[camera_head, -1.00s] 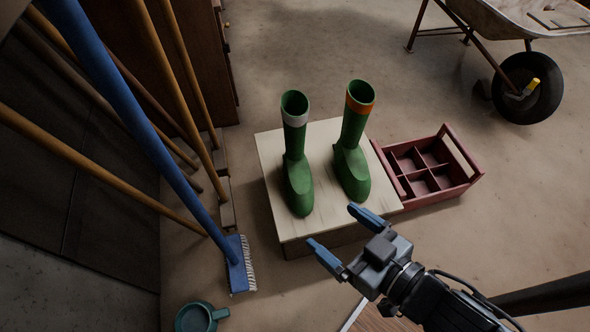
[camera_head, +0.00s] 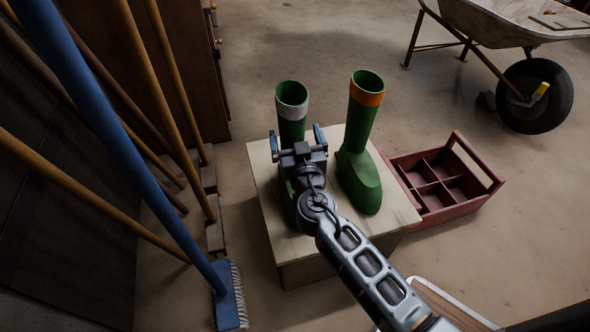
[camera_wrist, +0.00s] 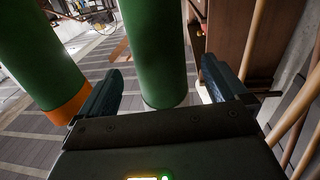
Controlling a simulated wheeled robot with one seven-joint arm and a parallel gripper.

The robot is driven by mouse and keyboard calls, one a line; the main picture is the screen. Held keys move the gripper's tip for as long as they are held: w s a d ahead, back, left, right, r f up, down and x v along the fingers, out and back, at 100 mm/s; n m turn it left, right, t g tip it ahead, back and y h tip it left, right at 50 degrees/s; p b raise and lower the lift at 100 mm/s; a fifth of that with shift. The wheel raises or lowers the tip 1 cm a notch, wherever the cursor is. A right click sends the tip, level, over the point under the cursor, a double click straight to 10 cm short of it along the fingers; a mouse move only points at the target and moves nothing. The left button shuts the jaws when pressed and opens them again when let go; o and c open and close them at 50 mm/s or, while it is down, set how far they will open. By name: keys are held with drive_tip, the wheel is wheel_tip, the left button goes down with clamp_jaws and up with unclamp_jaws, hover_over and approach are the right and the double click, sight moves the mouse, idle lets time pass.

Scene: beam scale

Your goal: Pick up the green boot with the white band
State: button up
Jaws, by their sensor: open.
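The green boot with the white band (camera_head: 292,97) stands upright at the left on a pale wooden board. A second green boot with an orange band (camera_head: 364,125) stands to its right. My gripper (camera_head: 296,133) is open at the white-banded boot's shaft, one finger to each side in the picture; my wrist and arm hide much of the lower boot. In the wrist view the white-banded boot's shaft (camera_wrist: 154,50) shows between the open fingers (camera_wrist: 162,68), with a gap on both sides. The orange-banded boot (camera_wrist: 42,60) is left of them there.
The pale board (camera_head: 262,185) tops a low block. A red divided crate (camera_head: 462,207) sits right of it. A blue-handled broom (camera_head: 229,295) and several wooden poles lean at the left. A wheelbarrow (camera_head: 480,15) stands at the back right. Floor behind the boots is clear.

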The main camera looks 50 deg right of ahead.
drive_tip(key=x, duration=0.6)
drive_tip(key=shift+f, duration=0.15)
clamp_jaws()
idle(0.8)
